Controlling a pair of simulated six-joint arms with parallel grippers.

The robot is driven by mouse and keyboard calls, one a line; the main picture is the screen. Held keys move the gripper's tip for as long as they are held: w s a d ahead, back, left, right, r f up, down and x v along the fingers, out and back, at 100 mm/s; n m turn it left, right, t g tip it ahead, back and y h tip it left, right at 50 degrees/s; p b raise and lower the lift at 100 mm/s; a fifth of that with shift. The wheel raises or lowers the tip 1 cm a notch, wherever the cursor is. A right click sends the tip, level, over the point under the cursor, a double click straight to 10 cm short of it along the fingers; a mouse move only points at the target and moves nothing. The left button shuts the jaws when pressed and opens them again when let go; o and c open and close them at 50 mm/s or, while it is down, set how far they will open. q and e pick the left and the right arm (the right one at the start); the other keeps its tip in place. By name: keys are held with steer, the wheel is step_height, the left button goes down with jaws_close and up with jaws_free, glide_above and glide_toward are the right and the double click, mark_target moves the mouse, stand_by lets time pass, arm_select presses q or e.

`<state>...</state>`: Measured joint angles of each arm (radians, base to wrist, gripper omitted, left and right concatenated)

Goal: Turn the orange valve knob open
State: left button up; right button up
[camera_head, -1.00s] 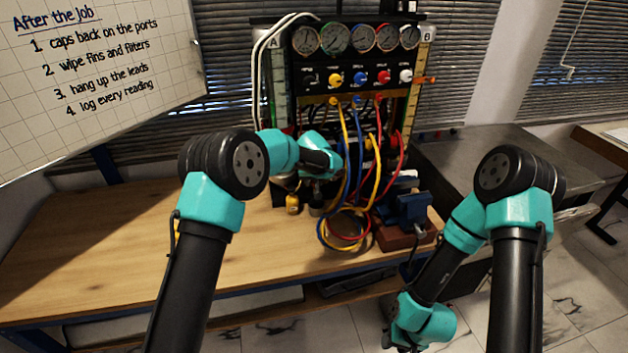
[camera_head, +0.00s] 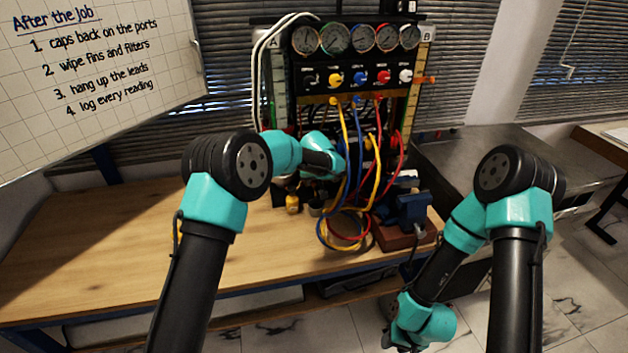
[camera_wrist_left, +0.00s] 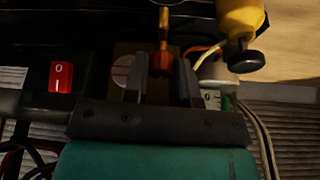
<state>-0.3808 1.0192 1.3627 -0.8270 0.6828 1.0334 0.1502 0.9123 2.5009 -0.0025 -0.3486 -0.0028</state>
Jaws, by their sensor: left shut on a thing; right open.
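In the left wrist view, the orange valve knob (camera_wrist_left: 162,45) shows as a narrow upright orange handle in front of a brass-coloured block. My left gripper (camera_wrist_left: 160,68) has its two dark fingers on either side of the handle and is shut on it. In the head view, my left wrist reaches to the lower left part of the gauge rig (camera_head: 300,78); its fingertips and the knob are hidden there behind my arm and the hoses. My right arm hangs low at the right, in front of the bench, with its fingers out of sight.
Yellow, blue and red hoses (camera_head: 375,185) hang close to the right of my left wrist. A blue vise (camera_head: 410,208) stands on the bench. A yellow bottle (camera_wrist_left: 240,18) and a red rocker switch (camera_wrist_left: 61,77) flank the left fingers. The left bench top (camera_head: 110,240) is mostly clear.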

arm_select(q)
steer(key=o, duration=0.9)
steer(key=shift+o, duration=0.2)
steer(key=v, duration=1.7)
steer(key=shift+r, duration=0.25)
